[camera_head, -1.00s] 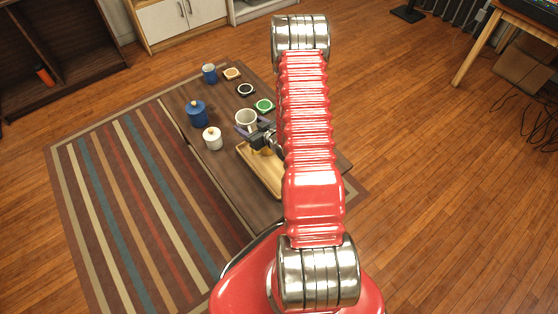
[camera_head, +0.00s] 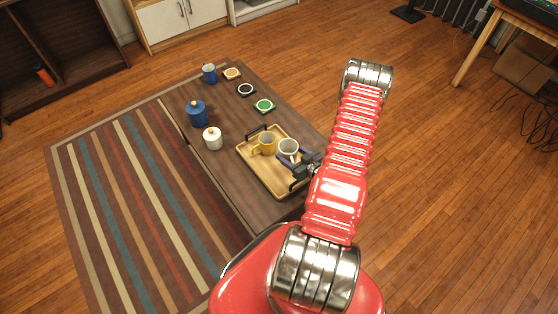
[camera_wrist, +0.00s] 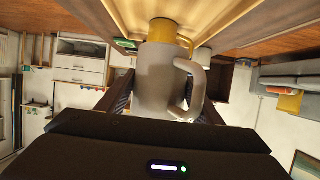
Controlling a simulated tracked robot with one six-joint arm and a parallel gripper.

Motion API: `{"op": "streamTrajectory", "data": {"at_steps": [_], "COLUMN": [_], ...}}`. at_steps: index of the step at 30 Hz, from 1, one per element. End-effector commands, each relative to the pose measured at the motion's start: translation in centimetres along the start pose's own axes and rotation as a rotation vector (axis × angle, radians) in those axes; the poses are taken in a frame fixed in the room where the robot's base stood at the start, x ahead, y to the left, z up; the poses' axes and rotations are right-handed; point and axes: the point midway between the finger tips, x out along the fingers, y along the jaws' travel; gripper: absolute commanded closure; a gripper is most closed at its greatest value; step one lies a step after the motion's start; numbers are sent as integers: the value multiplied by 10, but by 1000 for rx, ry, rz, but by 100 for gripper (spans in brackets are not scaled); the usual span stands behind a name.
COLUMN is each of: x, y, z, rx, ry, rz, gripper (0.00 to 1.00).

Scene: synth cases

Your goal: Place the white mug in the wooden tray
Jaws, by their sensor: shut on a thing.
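The white mug (camera_head: 288,149) is held in my gripper (camera_head: 297,159) over the right part of the wooden tray (camera_head: 262,184). In the wrist view the white mug (camera_wrist: 154,78) sits between my two fingers, with its handle to the right. That view looks upside down, with the tray's pale wood (camera_wrist: 220,15) at the top. I cannot tell whether the mug touches the tray floor. A yellow mug (camera_head: 268,143) stands in the tray close to the left of the white mug; it also shows behind it in the wrist view (camera_wrist: 162,29).
The tray has a dark handle at its far end, on a dark low table (camera_head: 222,165). A white lidded jar (camera_head: 212,139), a blue lidded jar (camera_head: 197,115), a blue mug (camera_head: 209,74) and coasters, one green (camera_head: 264,106), stand left and beyond. The tray's near part looks bare.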

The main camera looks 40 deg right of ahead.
Motion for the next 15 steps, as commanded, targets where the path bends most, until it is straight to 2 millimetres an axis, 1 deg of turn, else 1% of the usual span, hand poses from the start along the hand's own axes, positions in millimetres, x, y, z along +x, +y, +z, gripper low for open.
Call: {"op": "streamTrajectory", "data": {"at_steps": [4,7,11,15], "x": [0,2,8,15], "y": [0,0,0,0], "z": [0,5,18,36], "rx": [0,1,2,2], "ry": [1,0,-1,-1], "rz": [0,0,0,1], "gripper": [70,70,70,70]}}
